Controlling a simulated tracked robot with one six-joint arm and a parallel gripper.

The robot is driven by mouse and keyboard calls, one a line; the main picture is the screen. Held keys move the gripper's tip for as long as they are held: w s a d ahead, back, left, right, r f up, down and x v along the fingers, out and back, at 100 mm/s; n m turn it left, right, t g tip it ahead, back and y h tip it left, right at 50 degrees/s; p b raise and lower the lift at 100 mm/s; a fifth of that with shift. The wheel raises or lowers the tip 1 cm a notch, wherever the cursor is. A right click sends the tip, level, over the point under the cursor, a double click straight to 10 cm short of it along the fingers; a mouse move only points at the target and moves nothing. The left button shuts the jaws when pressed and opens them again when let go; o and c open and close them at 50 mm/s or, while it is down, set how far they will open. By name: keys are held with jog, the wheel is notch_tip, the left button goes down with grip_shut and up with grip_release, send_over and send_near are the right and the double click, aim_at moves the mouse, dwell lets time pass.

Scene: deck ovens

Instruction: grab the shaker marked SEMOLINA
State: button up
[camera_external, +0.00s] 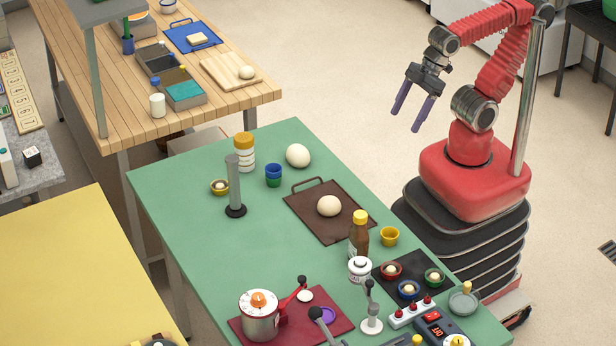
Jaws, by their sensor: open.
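A tall white shaker with an orange-yellow lid (244,153) stands upright at the far left part of the green table, behind a grey post on a dark round base. Its printed label is too small to read, so I cannot confirm the word SEMOLINA. My gripper (407,121) is open and empty, with purple fingers pointing down. It is raised beyond the green table's right edge, well apart from both containers.
The grey post (234,188) stands close in front of the tall shaker. Blue and green stacked cups (273,174), a yellow bowl (220,187) and a dough ball (298,155) are nearby. The table's left middle is clear.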

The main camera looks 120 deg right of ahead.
aim_at(293, 150)
jog(key=w+d+f+m+y, duration=0.2)
jog(key=w+d+f+m, duration=0.3)
jog(key=w+d+m, duration=0.1)
jog(key=w+d+f+m+y, duration=0.3)
jog(key=w+d+f+m, duration=0.3)
jog(key=w+d+f+m+y, duration=0.3)
jog(key=w+d+f+m, duration=0.2)
jog(key=w+d+m, duration=0.1)
jog(key=shift+w+d+f+m, duration=0.3)
jog(key=shift+w+d+m, duration=0.1)
jog(key=shift+d, duration=0.2)
jog(key=w+d+m+t, duration=0.1)
jog(key=d, duration=0.1)
jog(key=w+d+m+t, duration=0.1)
jog(key=w+d+m, duration=0.1)
jog(key=w+d+m+t, duration=0.2)
jog(key=d, duration=0.1)
jog(key=shift+w+f+y, duration=0.2)
jog(key=shift+f+y, duration=0.1)
jog(key=shift+f, duration=0.05)
jog(key=w+d+r+m+t+h, duration=0.1)
jog(key=w+d+r+m+t, duration=0.5)
jog(key=d+r, duration=0.3)
jog(key=shift+w+m+t, duration=0.4)
jog(key=shift+w+m, duration=0.2)
jog(key=shift+w, duration=0.2)
